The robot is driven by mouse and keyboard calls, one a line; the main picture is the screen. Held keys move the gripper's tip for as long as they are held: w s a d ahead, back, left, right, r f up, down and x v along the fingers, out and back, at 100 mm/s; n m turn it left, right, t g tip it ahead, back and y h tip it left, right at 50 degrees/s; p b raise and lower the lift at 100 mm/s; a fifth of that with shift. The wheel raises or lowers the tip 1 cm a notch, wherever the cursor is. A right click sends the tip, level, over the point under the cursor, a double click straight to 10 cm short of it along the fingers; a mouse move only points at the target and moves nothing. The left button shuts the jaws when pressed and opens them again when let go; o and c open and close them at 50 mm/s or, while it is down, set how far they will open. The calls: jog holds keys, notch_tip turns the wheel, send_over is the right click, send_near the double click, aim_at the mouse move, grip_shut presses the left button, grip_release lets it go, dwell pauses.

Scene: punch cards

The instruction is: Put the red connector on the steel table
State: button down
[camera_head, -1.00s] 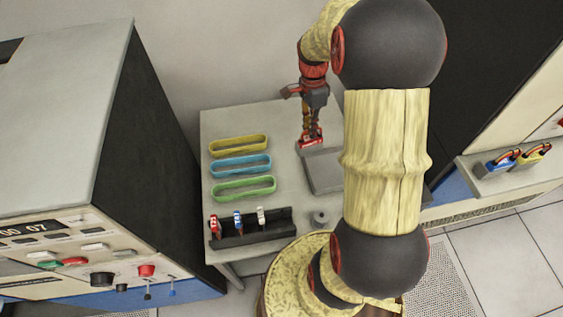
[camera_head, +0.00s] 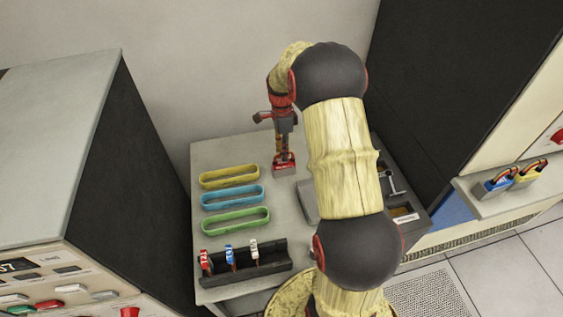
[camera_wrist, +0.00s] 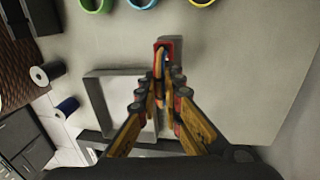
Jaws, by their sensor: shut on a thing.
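The red connector (camera_head: 284,158) is held between the fingers of my gripper (camera_head: 284,150), over the back part of the steel table (camera_head: 220,150). It is right of the yellow loop. In the wrist view the red connector (camera_wrist: 163,44) shows at the fingertips of my gripper (camera_wrist: 163,62), which is shut on it. The grey table top (camera_wrist: 235,65) lies beneath, with a darker grey patch beside the connector. I cannot tell whether the connector touches the table.
Yellow (camera_head: 229,177), blue (camera_head: 232,197) and green (camera_head: 236,220) loops lie to the left. A dark rack (camera_head: 270,263) holds red, blue and white connectors in front. A grey square frame (camera_wrist: 95,85) lies nearby. Blue and yellow connectors (camera_head: 495,186) sit on the right cabinet's ledge.

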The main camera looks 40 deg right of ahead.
jog(key=shift+w+f, duration=0.35)
jog(key=shift+w+f+b, duration=0.15)
jog(key=shift+f+b, duration=0.3)
jog(key=shift+f, duration=0.45)
jog(key=shift+w+f+b, duration=0.15)
jog(key=shift+f+b, duration=0.25)
jog(key=shift+f, duration=0.5)
jog(key=shift+f, duration=0.15)
jog(key=c, duration=2)
grip_release()
jog(key=shift+o, duration=0.2)
